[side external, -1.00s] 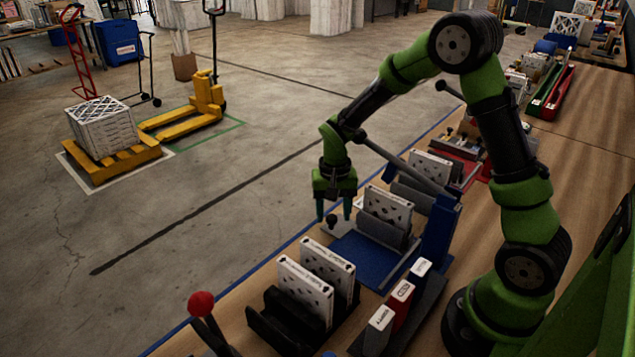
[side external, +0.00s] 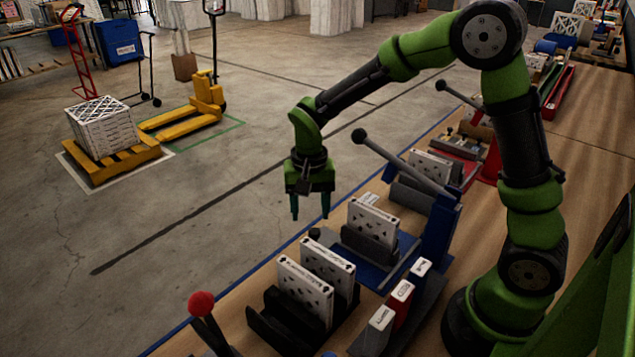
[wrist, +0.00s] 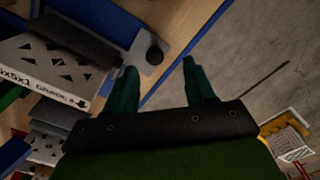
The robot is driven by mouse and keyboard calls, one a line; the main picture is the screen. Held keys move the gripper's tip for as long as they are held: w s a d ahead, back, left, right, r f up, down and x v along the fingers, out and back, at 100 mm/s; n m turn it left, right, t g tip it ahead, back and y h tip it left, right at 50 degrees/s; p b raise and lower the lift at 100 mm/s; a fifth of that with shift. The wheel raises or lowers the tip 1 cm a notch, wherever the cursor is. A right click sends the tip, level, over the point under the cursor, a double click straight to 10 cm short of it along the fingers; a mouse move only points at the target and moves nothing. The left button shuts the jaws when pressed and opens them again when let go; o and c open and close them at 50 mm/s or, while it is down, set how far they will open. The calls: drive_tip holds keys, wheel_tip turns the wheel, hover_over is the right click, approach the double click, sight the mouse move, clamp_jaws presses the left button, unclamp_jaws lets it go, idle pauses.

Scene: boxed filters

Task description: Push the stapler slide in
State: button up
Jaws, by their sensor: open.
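The stapler (side external: 440,225) has a blue upright and a long dark lever ending in a black knob. Its slide carries a grey holder (side external: 368,247) with a white filter box (side external: 372,220) standing in it. A small dark slide knob (side external: 314,233) is at the slide's left end. In the wrist view, the slide knob (wrist: 155,55) appears between the fingertips, and the filter box (wrist: 50,68) is at the left. My gripper (side external: 310,212) is open and empty, pointing down, above and slightly left of the slide knob, apart from it.
A black rack (side external: 270,330) with two white boxes stands in front of the stapler. Small labelled boxes (side external: 402,291) stand to its right. A red-knobbed lever (side external: 201,304) is nearer the camera. Beyond the bench's left edge is open floor.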

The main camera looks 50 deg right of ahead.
wheel_tip(320, 180, up, 11)
drive_tip(key=s+r+n+t+y, duration=0.1)
drive_tip(key=s+r+n+t, duration=0.1)
drive_tip(key=s, duration=0.6)
drive_tip(key=s+r+n+t+y, duration=0.1)
drive_tip(key=s+r+n+t, duration=0.1)
drive_tip(key=s+t, duration=0.3)
drive_tip(key=s+n, duration=0.1)
drive_tip(key=s, duration=0.1)
drive_tip(key=shift+s+r, duration=0.25)
drive_tip(key=shift+s, duration=0.15)
